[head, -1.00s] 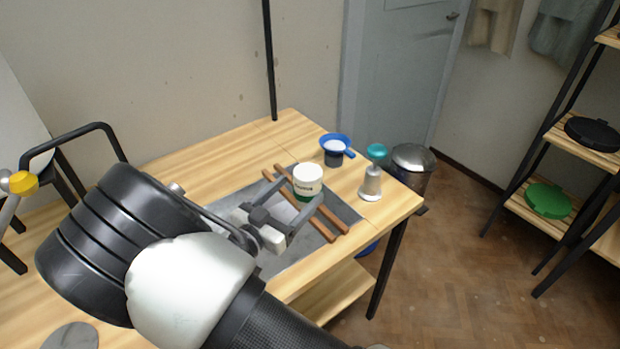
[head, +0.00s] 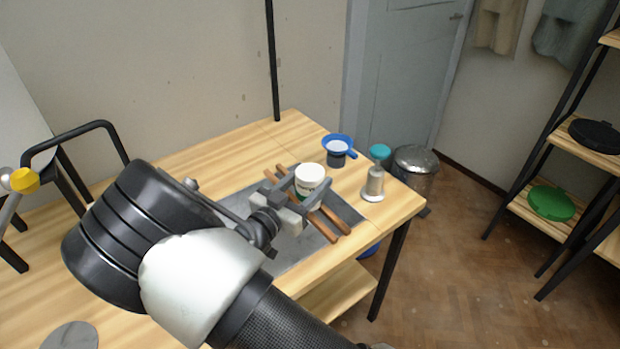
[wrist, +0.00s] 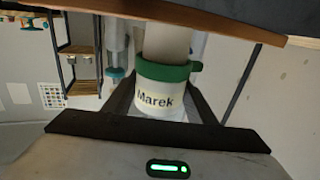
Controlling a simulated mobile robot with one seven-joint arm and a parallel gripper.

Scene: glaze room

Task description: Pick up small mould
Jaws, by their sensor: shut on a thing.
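The small mould is a white cup (head: 310,174) with a green band, above the grey slab on the table. In the wrist view the cup (wrist: 160,96) carries the word "Marek" and its green band shows above the lettering. My gripper (head: 301,187) has its grey fingers on either side of the cup and is shut on it. In the wrist view the fingers (wrist: 163,100) flank the cup closely. The fingers hide part of the cup's lower side in the head view. I cannot tell whether it is clear of the surface.
Two brown wooden sticks (head: 329,224) lie on the grey slab (head: 347,210) beside the cup. A blue funnel (head: 338,142) and a silver bottle with a teal top (head: 374,185) stand near the table's right end. A metal bin (head: 415,160) stands on the floor behind. The table (head: 245,150) is clear at back left.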

